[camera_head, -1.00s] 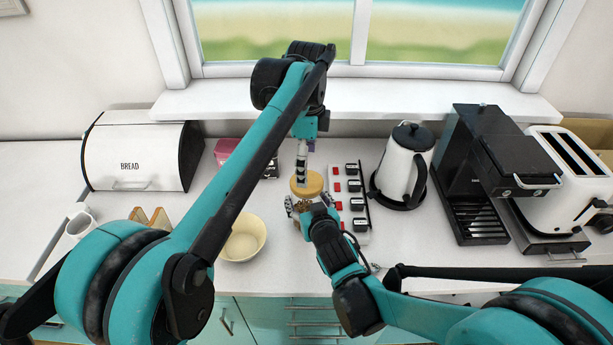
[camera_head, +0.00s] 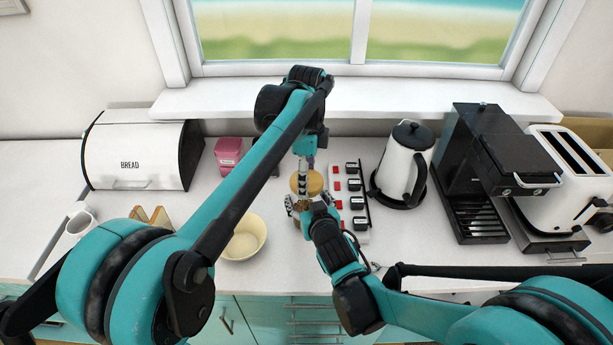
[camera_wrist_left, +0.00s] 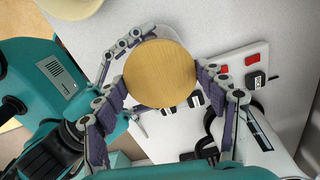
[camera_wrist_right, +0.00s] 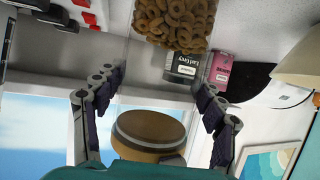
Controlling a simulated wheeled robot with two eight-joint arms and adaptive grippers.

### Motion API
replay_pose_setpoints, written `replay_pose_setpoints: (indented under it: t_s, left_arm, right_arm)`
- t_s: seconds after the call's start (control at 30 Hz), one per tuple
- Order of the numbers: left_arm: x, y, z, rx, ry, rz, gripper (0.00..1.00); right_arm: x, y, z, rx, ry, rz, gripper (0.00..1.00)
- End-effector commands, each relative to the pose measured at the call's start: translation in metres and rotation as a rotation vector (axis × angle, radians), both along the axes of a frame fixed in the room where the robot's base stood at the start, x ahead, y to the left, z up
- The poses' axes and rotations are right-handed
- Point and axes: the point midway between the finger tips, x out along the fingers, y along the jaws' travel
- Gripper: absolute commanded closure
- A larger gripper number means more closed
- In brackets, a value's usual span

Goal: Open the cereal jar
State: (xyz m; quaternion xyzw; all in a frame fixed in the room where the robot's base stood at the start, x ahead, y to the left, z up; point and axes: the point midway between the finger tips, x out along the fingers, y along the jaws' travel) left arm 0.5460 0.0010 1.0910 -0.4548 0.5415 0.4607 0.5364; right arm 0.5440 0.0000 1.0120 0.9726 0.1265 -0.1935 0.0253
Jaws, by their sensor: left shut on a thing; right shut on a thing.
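The cereal jar is clear, with brown cereal rings (camera_wrist_right: 172,22) inside. It is mostly hidden behind my grippers in the head view. Its round wooden lid (camera_head: 308,182) shows from above in the left wrist view (camera_wrist_left: 160,73) and with a grey band in the right wrist view (camera_wrist_right: 148,132). My left gripper (camera_head: 304,176) comes down from above, with its fingers on opposite sides of the lid. My right gripper (camera_head: 308,206) is shut around the jar's body from the front. I cannot tell whether the lid touches the jar's rim.
A cream bowl (camera_head: 246,237) stands left of the jar. A pink tin (camera_head: 229,152) and a bread box (camera_head: 140,155) are behind left.

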Motion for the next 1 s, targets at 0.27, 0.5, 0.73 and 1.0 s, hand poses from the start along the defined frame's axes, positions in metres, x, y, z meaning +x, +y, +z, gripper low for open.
replay_pose_setpoints:
  t_s: [0.27, 0.5, 0.73, 1.0]
  left_arm:
    - [0.0003, 0.0000, -0.0001, 0.000, -0.001, 0.000, 0.64]
    - [0.0003, 0.0000, -0.0002, 0.000, -0.001, 0.000, 0.64]
    - [0.0003, 0.0000, 0.0006, 0.000, -0.001, 0.000, 0.64]
    - [0.0005, -0.0001, 0.0082, 0.000, -0.001, 0.000, 0.64]
  right_arm:
    - [-0.0003, -0.0002, -0.0006, 0.000, 0.001, 0.000, 0.81]
    - [-0.0003, -0.0001, -0.0005, 0.000, 0.001, 0.000, 0.81]
    - [-0.0003, -0.0002, -0.0005, 0.000, 0.001, 0.000, 0.81]
    - [-0.0002, -0.0002, -0.0006, 0.000, 0.001, 0.000, 0.81]
